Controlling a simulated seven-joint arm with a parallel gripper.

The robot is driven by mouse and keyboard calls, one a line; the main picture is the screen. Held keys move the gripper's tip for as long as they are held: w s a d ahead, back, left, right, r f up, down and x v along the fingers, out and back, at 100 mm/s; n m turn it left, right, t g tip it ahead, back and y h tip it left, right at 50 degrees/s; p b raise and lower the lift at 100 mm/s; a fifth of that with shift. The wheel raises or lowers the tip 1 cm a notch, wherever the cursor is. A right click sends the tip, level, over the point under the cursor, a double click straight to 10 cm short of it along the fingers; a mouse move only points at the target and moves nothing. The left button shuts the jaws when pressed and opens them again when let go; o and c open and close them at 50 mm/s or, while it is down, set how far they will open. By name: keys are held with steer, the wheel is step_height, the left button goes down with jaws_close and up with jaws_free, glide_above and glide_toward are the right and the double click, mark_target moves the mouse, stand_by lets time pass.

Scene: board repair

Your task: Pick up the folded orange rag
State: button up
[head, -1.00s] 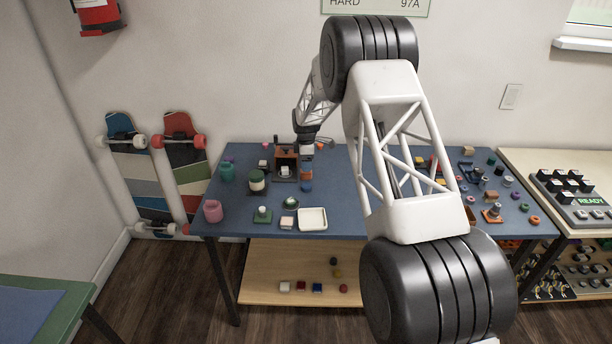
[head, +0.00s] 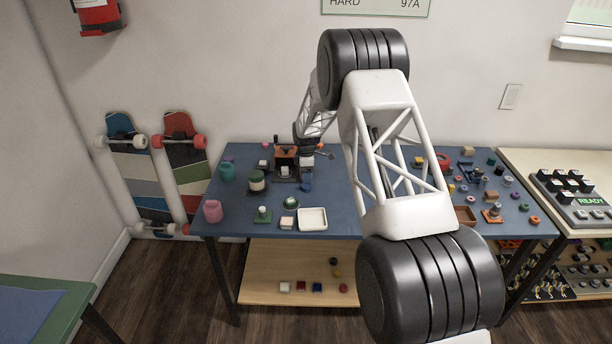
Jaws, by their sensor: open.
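I cannot make out the folded orange rag for certain. An orange-brown device (head: 285,154) stands at the back left of the blue worktable (head: 345,190). A small orange-brown bit shows just right of my wrist, too small to name. My gripper (head: 304,152) is at the end of my arm, over the back left of the table, beside the device. It is small and partly hidden by my wrist, and it looks open with nothing seen in it.
A white tray (head: 313,219) lies at the front edge. A dark green-lidded jar (head: 257,180), a teal pot (head: 227,172) and a pink pot (head: 213,211) stand at left. Many small parts crowd the right side. Skateboards (head: 181,165) lean on the wall.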

steer(key=c, duration=1)
steer(key=shift+r, duration=0.1)
steer(key=shift+r, duration=1.4)
steer(key=shift+s+r, duration=0.2)
steer(key=shift+r, duration=0.15)
steer(key=s+d, duration=0.1)
steer(key=s, duration=0.4)
steer(key=s+d+r, duration=0.1)
steer(key=s, duration=0.4)
steer(key=s+d, duration=0.1)
steer(key=s, duration=0.4)
steer(key=shift+s+d+r, duration=0.1)
steer(key=shift+r, duration=0.05)
